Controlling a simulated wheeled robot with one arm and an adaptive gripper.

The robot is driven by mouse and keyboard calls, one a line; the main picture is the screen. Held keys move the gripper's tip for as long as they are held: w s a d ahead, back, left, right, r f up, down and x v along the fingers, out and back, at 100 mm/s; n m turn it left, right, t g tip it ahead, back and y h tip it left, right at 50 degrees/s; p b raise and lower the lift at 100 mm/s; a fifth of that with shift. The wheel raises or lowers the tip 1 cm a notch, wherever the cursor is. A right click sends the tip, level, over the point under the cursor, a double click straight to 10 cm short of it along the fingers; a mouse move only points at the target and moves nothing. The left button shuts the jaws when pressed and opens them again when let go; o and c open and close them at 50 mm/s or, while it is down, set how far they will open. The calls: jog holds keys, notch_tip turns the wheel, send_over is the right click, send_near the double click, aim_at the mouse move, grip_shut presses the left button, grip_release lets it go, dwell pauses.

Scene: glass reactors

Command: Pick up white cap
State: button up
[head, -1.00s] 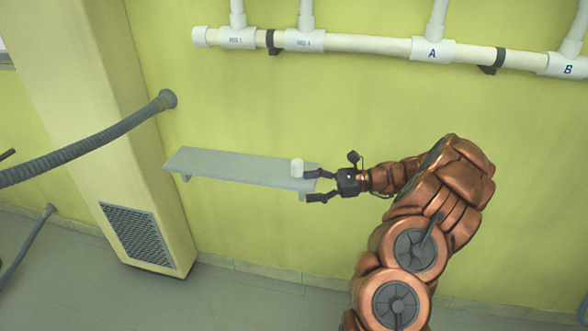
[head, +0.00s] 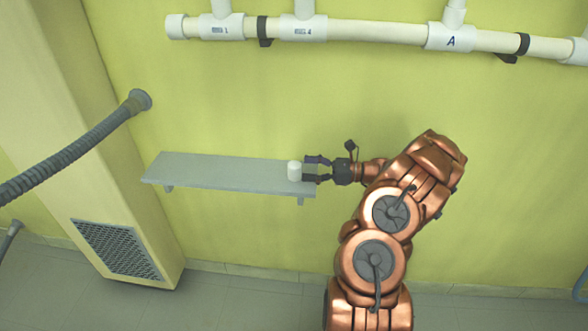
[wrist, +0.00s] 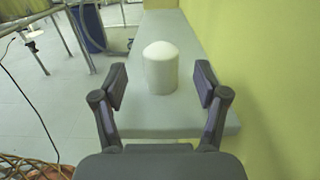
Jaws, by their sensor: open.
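The white cap (head: 294,171) stands upright near the right end of a grey wall shelf (head: 220,172). In the wrist view the cap (wrist: 160,68) is a pale cylinder with a rounded top, on the grey shelf surface (wrist: 150,118). My gripper (head: 311,169) is at the shelf's right end, pointing left at the cap. In the wrist view my gripper (wrist: 160,88) is open, with one dark finger on each side of the cap's near side. Gaps show between both fingers and the cap, and nothing is held.
A yellow-green wall (head: 230,110) runs close behind the shelf. White pipes (head: 360,32) cross the wall above. A grey corrugated hose (head: 75,145) and a beige column (head: 60,100) stand left. In the wrist view, a blue bin (wrist: 90,28) is on the floor beyond.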

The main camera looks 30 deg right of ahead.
aim_at(295, 165)
jog(key=p+x, duration=0.1)
jog(key=x, duration=0.3)
jog(key=shift+w+a, duration=0.2)
jog(key=shift+w, duration=0.05)
jog(key=c, duration=1.3)
